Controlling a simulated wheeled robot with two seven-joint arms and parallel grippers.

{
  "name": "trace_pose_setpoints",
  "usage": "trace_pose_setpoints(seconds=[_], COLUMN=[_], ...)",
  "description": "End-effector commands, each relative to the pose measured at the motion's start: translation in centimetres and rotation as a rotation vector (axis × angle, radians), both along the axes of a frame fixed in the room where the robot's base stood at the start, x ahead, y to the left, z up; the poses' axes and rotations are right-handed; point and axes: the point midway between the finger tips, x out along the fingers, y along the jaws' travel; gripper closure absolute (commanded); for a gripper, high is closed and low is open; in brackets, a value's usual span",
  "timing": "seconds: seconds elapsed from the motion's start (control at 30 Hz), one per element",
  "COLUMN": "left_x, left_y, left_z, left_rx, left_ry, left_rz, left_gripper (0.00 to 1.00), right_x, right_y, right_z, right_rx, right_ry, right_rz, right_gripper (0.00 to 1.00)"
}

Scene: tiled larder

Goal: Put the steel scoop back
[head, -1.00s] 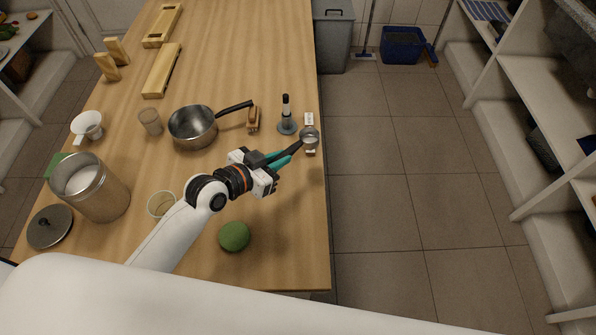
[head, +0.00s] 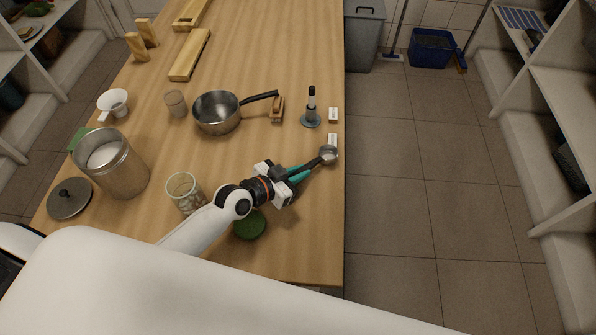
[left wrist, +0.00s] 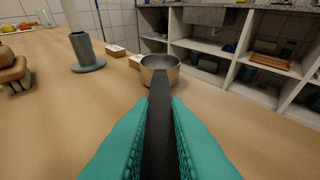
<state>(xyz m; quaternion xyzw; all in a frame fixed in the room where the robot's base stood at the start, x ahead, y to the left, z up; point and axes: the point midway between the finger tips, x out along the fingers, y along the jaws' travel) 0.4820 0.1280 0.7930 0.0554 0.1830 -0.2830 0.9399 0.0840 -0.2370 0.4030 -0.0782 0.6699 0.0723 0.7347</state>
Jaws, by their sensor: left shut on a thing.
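The steel scoop has a round metal cup (head: 328,154) and a dark handle. My left gripper (head: 299,174), with teal fingers, is shut on the handle near the table's right edge. In the left wrist view the dark handle (left wrist: 160,125) runs between the teal fingertips (left wrist: 160,118) to the cup (left wrist: 160,68), which appears upright and empty. In the head view the cup is just in front of a small white-faced block (head: 332,138). I cannot tell if the cup touches the table. My right gripper is not in view.
A grey round-based stand (head: 311,121) is beyond the scoop, near another white-faced block (head: 333,114). A saucepan (head: 218,112), a wooden piece (head: 277,110), a glass jar (head: 185,190) and a large canister (head: 120,170) are to the left. A green round thing (head: 250,226) is beside my arm.

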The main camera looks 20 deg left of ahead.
Motion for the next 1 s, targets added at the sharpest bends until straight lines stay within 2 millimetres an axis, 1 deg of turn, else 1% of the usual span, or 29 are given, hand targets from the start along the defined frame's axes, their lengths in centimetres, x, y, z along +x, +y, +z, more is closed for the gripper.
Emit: trace_pose_setpoints(seconds=[0.03, 0.1, 0.17, 0.4, 0.53, 0.57, 0.67, 0.9, 1.0], left_x=[0.0, 0.0, 0.0, 0.0, -0.1, -0.4, -1.7, -5.9, -7.4], left_y=[0.0, 0.0, 0.0, 0.0, 0.1, 0.3, 1.2, 3.9, 4.8], left_z=[-0.2, -0.1, -0.1, -0.1, 0.4, 0.3, 0.8, 2.8, 3.6], left_rx=[0.001, 0.001, 0.000, 0.000, 0.000, 0.001, 0.002, 0.003, 0.003], left_ry=[-0.001, -0.001, 0.000, 0.000, 0.001, 0.002, 0.002, 0.003, 0.003], left_rz=[0.000, 0.000, 0.000, 0.000, 0.000, 0.000, 0.000, -0.002, -0.004], left_gripper=[0.84, 0.73, 0.64, 0.64, 0.64, 0.64, 0.64, 0.64, 0.64], right_x=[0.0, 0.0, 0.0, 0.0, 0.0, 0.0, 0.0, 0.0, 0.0], right_y=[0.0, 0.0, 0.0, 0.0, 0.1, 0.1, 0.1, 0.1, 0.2], right_z=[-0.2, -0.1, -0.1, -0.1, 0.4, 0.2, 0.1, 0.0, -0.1], right_rx=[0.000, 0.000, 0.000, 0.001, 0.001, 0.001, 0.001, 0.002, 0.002], right_ry=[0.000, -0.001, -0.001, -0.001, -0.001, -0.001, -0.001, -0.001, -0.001], right_rz=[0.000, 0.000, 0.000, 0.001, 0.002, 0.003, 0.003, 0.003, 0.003], right_gripper=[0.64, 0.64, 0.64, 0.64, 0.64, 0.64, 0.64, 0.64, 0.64])
